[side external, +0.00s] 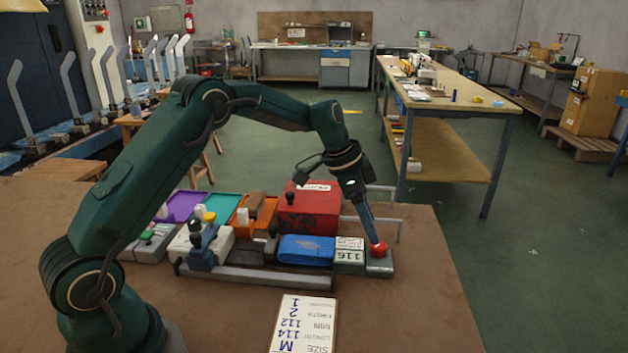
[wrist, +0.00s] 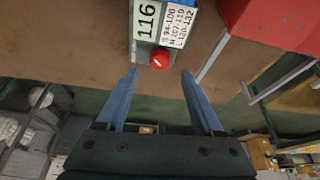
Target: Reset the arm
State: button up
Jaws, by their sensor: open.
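My gripper (side external: 373,238) is open and points down at the right end of the bench fixture. In the wrist view its two blue fingers (wrist: 160,74) are spread apart with nothing between them. A round red button (side external: 378,249) sits on a small grey-green box at that end. In the wrist view the red button (wrist: 160,61) lies just beyond the fingertips, centred between them. Whether a finger touches it, I cannot tell.
A folded blue cloth (side external: 305,249) lies left of the display. Behind it stands a red box (side external: 306,212). Orange (side external: 262,227), teal and purple trays are farther left. A size card (side external: 303,323) lies at the front. The brown tabletop (side external: 425,300) is clear at right.

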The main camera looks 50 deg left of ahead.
jog(key=s+d+r+t, duration=0.1)
jog(key=s+d+r, duration=0.1)
jog(key=r, duration=0.4)
jog(key=s+d+r+t, duration=0.1)
jog(key=s+r, duration=0.2)
jog(key=r, duration=0.4)
jog(key=s+d+r+n+t+y, duration=0.1)
jog(key=s+r, duration=0.2)
jog(key=s, duration=0.7)
jog(key=s+a+f+n+y, duration=0.1)
jog(key=s+f+n, duration=0.5)
jog(key=s, duration=0.6)
jog(key=shift+a+f+n+g+y, duration=0.35)
jog(key=shift+f+n+g+y, duration=0.05)
jog(key=shift+f, duration=0.25)
